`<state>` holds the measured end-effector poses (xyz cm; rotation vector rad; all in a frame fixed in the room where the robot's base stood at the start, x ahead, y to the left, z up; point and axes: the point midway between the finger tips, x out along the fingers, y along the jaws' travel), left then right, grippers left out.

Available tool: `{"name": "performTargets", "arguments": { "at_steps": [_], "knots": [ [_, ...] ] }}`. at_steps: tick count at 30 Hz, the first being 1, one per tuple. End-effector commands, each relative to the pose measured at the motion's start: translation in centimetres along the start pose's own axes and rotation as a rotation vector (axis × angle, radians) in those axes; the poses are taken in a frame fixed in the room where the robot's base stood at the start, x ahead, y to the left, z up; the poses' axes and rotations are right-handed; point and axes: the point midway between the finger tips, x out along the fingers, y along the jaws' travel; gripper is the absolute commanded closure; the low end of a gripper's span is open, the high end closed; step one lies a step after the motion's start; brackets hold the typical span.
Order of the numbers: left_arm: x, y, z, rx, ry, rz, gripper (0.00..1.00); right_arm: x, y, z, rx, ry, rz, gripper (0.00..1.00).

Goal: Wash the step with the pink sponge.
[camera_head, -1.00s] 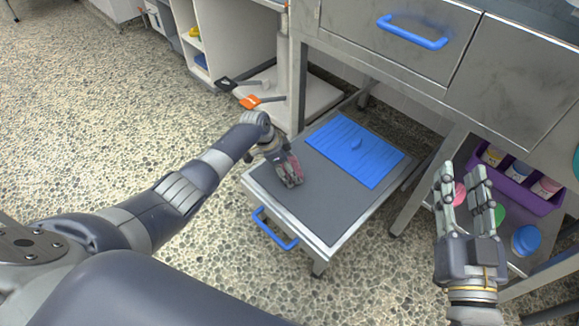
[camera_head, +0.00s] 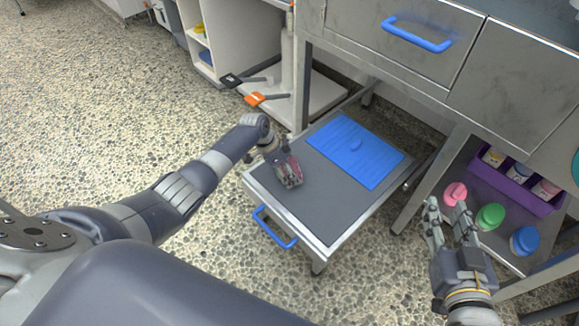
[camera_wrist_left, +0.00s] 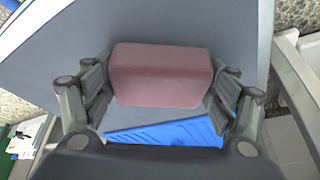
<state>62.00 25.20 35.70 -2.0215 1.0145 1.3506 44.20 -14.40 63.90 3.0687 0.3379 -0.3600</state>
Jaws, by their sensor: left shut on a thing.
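The step (camera_head: 318,205) is a low pull-out with a dark grey top, a metal rim and a blue handle at its front. My left gripper (camera_head: 288,176) is over the left part of its top. In the left wrist view the left gripper (camera_wrist_left: 160,95) is shut on the pink sponge (camera_wrist_left: 160,75), a dusky pink block between its fingers. Whether the sponge touches the top I cannot tell. My right gripper (camera_head: 450,207) is open and empty, to the right of the step, in front of the lower shelf.
A blue mat (camera_head: 356,150) lies on the step's back part. A pink jar (camera_head: 455,193), a green jar (camera_head: 489,216) and a blue jar (camera_head: 524,240) stand on the right shelf beside a purple bin (camera_head: 516,183). Black and orange tools lie behind the step.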

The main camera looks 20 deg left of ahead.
Motion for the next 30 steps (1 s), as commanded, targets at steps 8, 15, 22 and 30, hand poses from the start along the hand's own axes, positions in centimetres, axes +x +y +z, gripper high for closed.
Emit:
{"name": "performTargets", "arguments": {
  "at_steps": [8, 15, 22, 30],
  "knots": [
    [-0.1, 0.4, 0.7, -0.001, -0.006, 0.003, 0.41, -0.5, 0.3, 2.3, -0.001, -0.120, 0.007, 0.66],
    [-0.2, 0.6, 1.1, -0.001, -0.007, 0.003, 0.41, -1.3, 0.6, 4.4, 0.000, -0.223, 0.013, 0.66],
    [-0.4, 0.8, 1.5, -0.001, -0.007, 0.003, 0.41, -2.2, 0.9, 6.2, 0.000, -0.321, 0.019, 0.66],
    [-0.4, 1.1, 1.8, -0.001, -0.007, 0.004, 0.41, -3.1, 1.1, 7.9, 0.001, -0.407, 0.025, 0.66]
  ]
}}
